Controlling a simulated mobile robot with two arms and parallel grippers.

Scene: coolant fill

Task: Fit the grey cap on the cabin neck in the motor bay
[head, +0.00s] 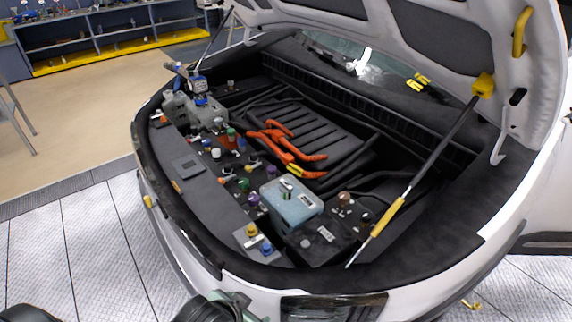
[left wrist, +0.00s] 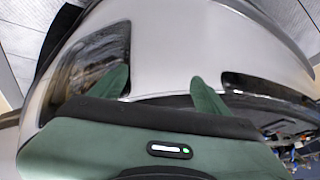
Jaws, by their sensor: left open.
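The open motor bay (head: 190,167) holds several small necks and coloured caps on its left side. A pale grey or white cap (head: 216,153) stands among them, near a green cap (head: 231,132); I cannot tell for sure that it is the grey cap. I cannot tell which neck is the cabin neck. My left gripper (head: 240,300) is low at the front of the car, outside the bay. In the left wrist view its two green fingers (left wrist: 161,92) are apart with nothing between them, facing the bodywork. My right gripper does not show.
A light-blue box (head: 292,201) and orange cables (head: 285,145) lie in the bay. A prop rod (head: 415,180) crosses its right side under the raised hood (head: 400,50). The headlight (head: 330,307) is near my left gripper. Shelves (head: 110,40) stand far back.

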